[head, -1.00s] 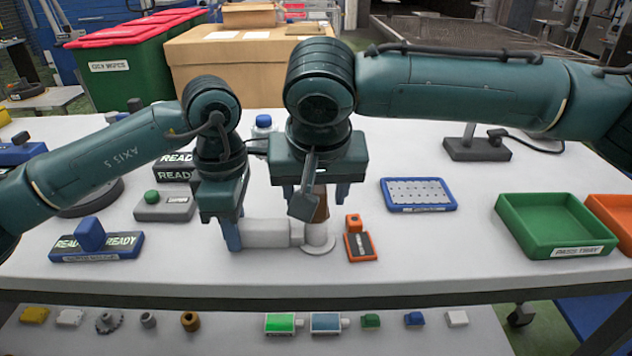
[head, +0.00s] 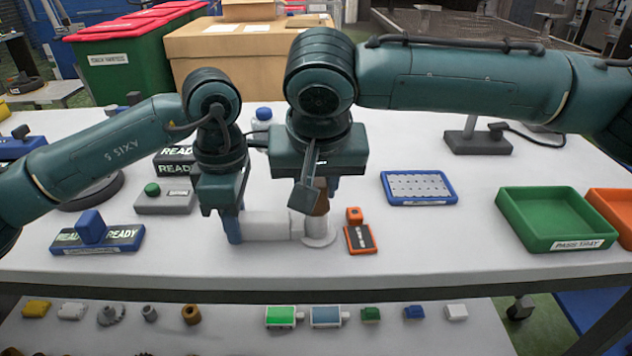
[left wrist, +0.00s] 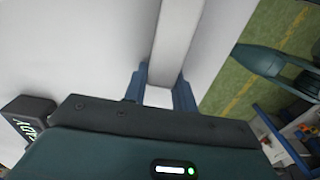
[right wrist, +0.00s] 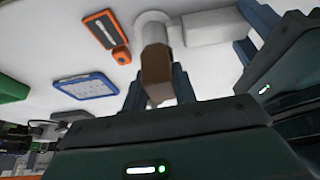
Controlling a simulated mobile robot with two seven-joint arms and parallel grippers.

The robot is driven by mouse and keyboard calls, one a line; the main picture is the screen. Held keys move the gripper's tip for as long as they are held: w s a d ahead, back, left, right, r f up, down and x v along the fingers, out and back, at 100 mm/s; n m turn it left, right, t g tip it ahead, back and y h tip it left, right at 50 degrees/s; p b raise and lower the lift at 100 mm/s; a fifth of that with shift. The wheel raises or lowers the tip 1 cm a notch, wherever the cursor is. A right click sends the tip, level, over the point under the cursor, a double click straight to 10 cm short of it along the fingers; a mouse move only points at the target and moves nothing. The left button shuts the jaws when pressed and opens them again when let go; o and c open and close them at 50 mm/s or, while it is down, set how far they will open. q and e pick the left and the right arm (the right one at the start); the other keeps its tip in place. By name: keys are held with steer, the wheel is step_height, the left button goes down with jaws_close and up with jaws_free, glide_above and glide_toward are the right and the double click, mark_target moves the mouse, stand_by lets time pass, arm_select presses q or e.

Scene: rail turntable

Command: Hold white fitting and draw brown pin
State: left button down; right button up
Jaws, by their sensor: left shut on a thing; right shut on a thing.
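The white fitting (head: 268,226) lies on the white table, a horizontal block joined to a short upright socket on a round base. My left gripper (head: 236,232) is shut on the block's left end; the left wrist view shows the white block (left wrist: 176,45) between its blue fingers. The brown pin (head: 321,203) stands upright in the fitting's socket, partly hidden by my right gripper (head: 312,192). That gripper is shut on the pin from above; in the right wrist view the brown pin (right wrist: 157,70) sits between the blue fingers, against the white socket. How deep it sits is hidden.
An orange device (head: 359,238) stands close right of the fitting. A blue-framed tray (head: 419,203) lies behind it, and a green tray (head: 520,240) is at the right. A grey box with a green button (head: 166,209) and a blue READY block (head: 97,250) stand left.

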jaws_close()
steer(key=shift+r, duration=0.7)
steer(key=shift+r, duration=2.45)
arm_select(q)
steer(key=shift+s+f, duration=0.1)
steer(key=shift+f, duration=0.05)
arm_select(e)
steer(key=shift+w+r, duration=0.1)
steer(key=shift+r, duration=1.65)
step_height(320, 180, up, 3)
steer(key=shift+f, duration=0.1)
